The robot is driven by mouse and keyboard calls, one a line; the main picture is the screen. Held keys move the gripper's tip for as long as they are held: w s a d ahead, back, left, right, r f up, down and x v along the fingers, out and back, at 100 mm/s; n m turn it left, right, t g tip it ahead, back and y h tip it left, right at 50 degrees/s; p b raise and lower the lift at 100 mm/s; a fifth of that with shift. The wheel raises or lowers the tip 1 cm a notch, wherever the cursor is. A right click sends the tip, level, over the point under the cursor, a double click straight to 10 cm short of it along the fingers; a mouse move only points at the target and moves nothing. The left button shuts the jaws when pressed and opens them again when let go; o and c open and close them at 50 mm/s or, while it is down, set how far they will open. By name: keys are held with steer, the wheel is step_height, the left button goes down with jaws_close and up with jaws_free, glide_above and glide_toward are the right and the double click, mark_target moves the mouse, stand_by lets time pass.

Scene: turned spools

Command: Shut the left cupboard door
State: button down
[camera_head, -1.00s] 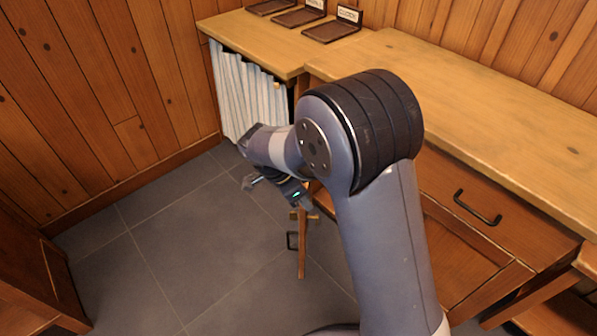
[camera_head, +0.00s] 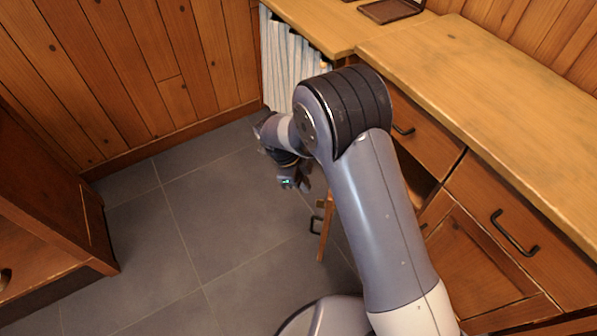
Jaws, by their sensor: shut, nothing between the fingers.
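The left cupboard door (camera_head: 326,231) stands open, swung out from the counter front and seen nearly edge-on. Its black handle (camera_head: 315,225) is on the left side of the door. My arm hides the hinge side and most of the cupboard opening; a dark gap shows right of my arm. My gripper (camera_head: 291,184) is shut and empty. It points down in front of the pale curtain, up and left of the door's visible edge in the picture, and appears apart from it.
The wooden counter (camera_head: 470,90) runs along the right, with a closed drawer and a closed right cupboard door (camera_head: 472,262) below. A wooden cabinet (camera_head: 50,215) stands at the left. The grey tiled floor (camera_head: 215,215) between is clear. A pale curtain (camera_head: 285,65) hangs under the far counter.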

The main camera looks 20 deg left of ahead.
steer(key=shift+w+d+f, duration=0.1)
steer(key=shift+d+f, duration=0.15)
steer(key=shift+d, duration=0.85)
steer(key=shift+d+f, duration=0.2)
steer(key=shift+d, duration=0.9)
steer(key=w+d+n+t+b, duration=0.1)
steer(key=w+d+n+b, duration=0.2)
steer(key=d, duration=1)
steer(key=w+d+n+t+b, duration=0.1)
steer(key=w+d+n+b, duration=0.2)
steer(key=d, duration=1)
steer(key=shift+w+n+y+b, duration=0.4)
steer(key=shift+w+b, duration=0.55)
steer(key=shift+w, duration=0.75)
